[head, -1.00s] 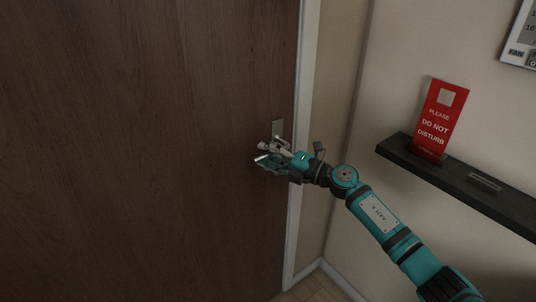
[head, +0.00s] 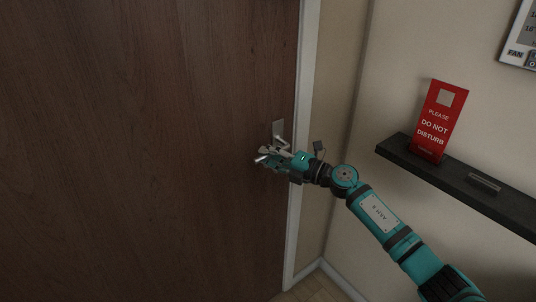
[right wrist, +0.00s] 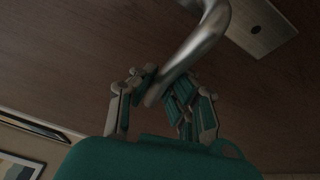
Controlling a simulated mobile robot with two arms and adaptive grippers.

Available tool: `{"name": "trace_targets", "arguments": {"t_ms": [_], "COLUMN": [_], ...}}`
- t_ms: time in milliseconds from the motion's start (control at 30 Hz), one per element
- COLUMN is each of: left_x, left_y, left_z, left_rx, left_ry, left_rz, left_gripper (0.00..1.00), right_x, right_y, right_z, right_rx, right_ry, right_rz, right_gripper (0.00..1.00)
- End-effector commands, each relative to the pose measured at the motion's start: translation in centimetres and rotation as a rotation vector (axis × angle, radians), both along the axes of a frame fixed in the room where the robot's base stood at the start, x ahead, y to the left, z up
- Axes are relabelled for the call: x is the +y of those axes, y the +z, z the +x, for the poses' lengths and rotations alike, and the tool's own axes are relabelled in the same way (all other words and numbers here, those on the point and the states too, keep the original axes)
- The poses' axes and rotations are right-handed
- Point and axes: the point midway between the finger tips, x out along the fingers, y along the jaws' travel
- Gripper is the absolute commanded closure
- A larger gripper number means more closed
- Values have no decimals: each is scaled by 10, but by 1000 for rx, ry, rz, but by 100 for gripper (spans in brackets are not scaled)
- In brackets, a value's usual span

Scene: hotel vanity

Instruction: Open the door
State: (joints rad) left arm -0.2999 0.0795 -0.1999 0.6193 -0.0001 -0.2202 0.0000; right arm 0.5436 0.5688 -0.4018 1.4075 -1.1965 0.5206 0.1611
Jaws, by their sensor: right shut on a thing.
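The brown wooden door (head: 140,150) fills the left of the head view, and its right edge lies along the white frame, so it looks shut. A silver lever handle sits near that edge on a metal plate (head: 278,129). My right gripper (head: 266,158) is at the lever, just below the plate. In the right wrist view, the curved lever (right wrist: 196,48) runs down between the fingers of my right gripper (right wrist: 165,92), which is shut on it. The plate (right wrist: 262,27) is also there at the upper right. My left gripper is not in view.
A dark shelf (head: 464,184) on the right wall holds a red "Do not disturb" sign (head: 439,121). A wall panel (head: 522,38) is at the upper right. The white door frame (head: 304,110) stands right of the door, with a wall corner beyond.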

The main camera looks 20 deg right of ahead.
Motion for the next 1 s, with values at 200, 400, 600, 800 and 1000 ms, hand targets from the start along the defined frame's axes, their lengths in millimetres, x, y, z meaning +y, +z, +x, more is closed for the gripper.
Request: {"name": "trace_targets", "arguments": {"t_ms": [200,400,600,800,1000], "left_x": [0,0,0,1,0], "left_y": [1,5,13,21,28], "left_z": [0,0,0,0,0], "left_rx": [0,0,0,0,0], "left_ry": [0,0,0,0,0], "left_rz": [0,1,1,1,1], "left_gripper": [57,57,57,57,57], "right_x": [0,-1,-3,-7,-11], "right_y": [-7,-13,-24,-35,-42], "right_z": [0,0,0,1,3], "right_rx": [-4,-32,-81,-132,-173], "right_ry": [0,0,1,2,1], "right_rz": [-35,-117,-260,-403,-513], "right_gripper": [100,100,100,100,100]}}
